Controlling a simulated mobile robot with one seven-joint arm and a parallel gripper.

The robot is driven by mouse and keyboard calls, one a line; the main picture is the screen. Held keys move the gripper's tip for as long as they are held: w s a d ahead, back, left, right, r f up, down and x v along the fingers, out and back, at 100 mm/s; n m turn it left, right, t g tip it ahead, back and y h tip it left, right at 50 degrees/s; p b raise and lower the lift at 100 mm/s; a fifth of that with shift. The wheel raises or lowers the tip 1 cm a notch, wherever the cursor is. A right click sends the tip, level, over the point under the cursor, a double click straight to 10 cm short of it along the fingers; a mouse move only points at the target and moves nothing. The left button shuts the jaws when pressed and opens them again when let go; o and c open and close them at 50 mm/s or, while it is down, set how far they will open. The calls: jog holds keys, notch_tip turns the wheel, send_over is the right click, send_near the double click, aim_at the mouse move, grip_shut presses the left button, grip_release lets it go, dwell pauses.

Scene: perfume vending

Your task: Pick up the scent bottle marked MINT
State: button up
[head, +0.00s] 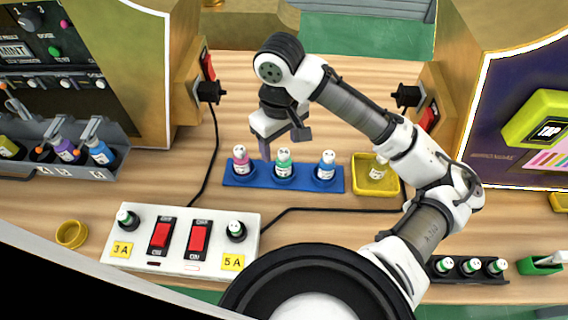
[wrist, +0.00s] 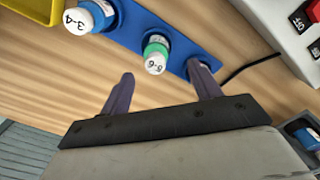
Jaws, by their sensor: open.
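A blue rack (head: 333,186) holds three small bottles with white caps: a pink bottle (head: 241,163), a green bottle (head: 283,165) and a blue bottle (head: 326,168). Their labels are too small to read in the head view. In the wrist view the green bottle's cap (wrist: 156,63) reads 5-6 and the blue bottle's cap (wrist: 82,17) reads 3-4; the pink bottle is not clearly visible. My gripper (head: 267,150) is above and behind the rack, near the pink and green bottles. In the wrist view its fingers (wrist: 160,76) are apart and empty, with the green bottle ahead between them.
A yellow tray (head: 362,184) stands right of the rack. A white switch box (head: 180,248) with red rockers and two bottles lies in front left. Black cables cross the table; a yellow ring (head: 72,234) lies front left.

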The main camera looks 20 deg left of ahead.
jog(key=shift+w+d+f, duration=0.1)
jog(key=shift+d+f, duration=0.1)
jog(key=shift+f, duration=1.3)
jog(key=shift+d+f, duration=0.15)
jog(key=shift+f, duration=1.3)
jog(key=c, duration=1.1)
